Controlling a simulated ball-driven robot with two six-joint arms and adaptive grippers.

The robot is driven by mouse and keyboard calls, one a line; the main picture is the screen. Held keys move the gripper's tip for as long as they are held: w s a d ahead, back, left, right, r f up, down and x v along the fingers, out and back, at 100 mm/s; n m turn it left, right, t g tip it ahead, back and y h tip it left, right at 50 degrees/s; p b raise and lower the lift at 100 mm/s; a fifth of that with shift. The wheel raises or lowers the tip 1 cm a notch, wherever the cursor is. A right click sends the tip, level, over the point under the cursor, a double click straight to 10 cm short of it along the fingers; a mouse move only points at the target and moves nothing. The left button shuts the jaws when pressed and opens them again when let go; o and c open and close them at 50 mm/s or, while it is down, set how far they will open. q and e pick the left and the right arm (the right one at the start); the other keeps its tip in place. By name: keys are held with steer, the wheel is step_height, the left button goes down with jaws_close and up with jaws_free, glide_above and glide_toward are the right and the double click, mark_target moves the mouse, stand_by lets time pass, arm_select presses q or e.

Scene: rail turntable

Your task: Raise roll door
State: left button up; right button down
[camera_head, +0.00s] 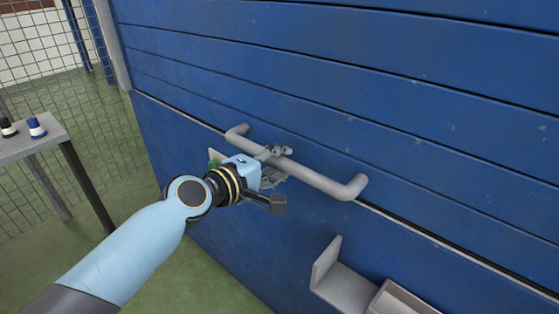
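The blue roll door (420,80) has horizontal slats and fills most of the head view. A long grey bar handle (325,182) is fixed low on it, just above a dark horizontal seam. My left gripper (274,164) comes in from the left and is at the middle of the handle. One finger shows at the bar's upper side and other grey finger parts show below it. Whether the fingers press on the bar is unclear. My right gripper is not in view.
A grey bracket or shelf (345,285) and a tray (400,300) stick out below the handle at the lower right. A grey table (30,143) with two small knobs stands at the left before a wire mesh fence (100,115). Green floor (215,275) is open between.

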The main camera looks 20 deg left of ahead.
arm_select(q)
jaws_close()
steer(key=shift+w+f, duration=0.1)
stand_by(0.3)
